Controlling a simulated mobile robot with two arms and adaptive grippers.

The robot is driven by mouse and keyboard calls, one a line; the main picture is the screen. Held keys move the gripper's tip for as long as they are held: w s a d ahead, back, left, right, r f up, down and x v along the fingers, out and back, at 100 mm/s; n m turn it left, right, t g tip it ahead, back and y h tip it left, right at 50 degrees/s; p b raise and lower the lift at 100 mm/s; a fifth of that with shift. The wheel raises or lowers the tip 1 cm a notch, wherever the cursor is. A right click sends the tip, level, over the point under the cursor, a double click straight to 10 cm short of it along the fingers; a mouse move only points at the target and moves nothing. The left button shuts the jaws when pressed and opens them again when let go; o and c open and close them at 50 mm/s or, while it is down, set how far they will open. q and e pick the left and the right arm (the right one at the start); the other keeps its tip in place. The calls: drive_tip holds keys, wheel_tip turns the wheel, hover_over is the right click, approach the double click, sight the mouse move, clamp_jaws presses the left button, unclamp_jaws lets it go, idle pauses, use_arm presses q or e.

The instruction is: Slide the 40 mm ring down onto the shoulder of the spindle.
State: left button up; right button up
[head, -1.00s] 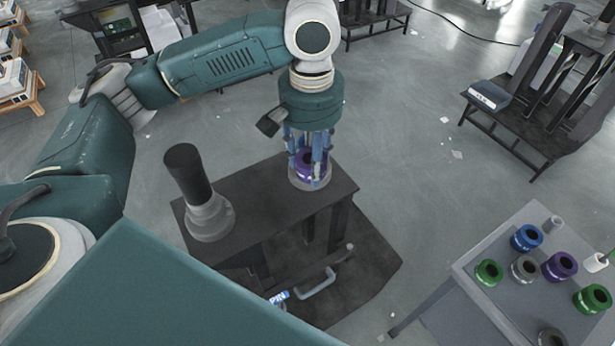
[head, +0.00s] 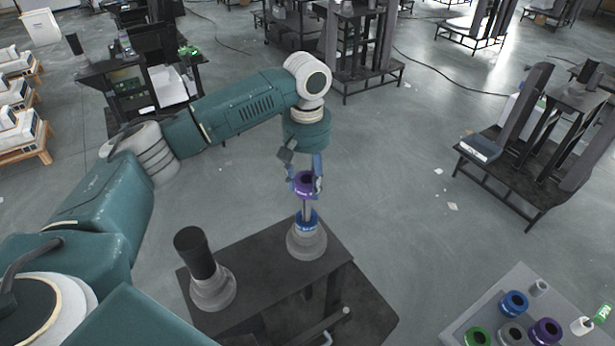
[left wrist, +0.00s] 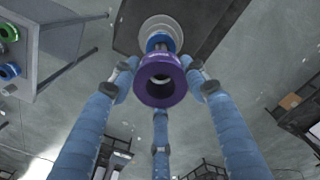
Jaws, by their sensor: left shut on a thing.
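My left gripper (head: 304,182) is shut on a purple ring (head: 303,186), which also shows in the left wrist view (left wrist: 160,80). The gripper holds it high over the spindle (head: 306,240), near the upper end of its thin rod. I cannot tell whether the rod's tip is inside the ring. A blue ring (head: 307,221) sits around the spindle low down, just above its wide grey base; it shows behind the purple ring in the left wrist view (left wrist: 160,42). No size marking is readable. My right gripper is not in view.
The spindle stands on a dark bench (head: 262,280), beside a grey stand with a black post (head: 195,253). A grey table (head: 470,318) at the lower right holds several rings, including green, grey, blue and purple. A dark rack (head: 515,150) stands at the right. Open floor lies between.

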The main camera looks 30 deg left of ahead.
sight(307, 208)
use_arm(q)
drive_tip(key=shift+s+f, duration=0.15)
drive_tip(key=shift+f, duration=1.9)
drive_tip(key=shift+f+b, duration=0.3)
drive_tip(key=shift+f, duration=2.6)
drive_tip(key=o, duration=1.4)
drive_tip(key=shift+o, duration=0.2)
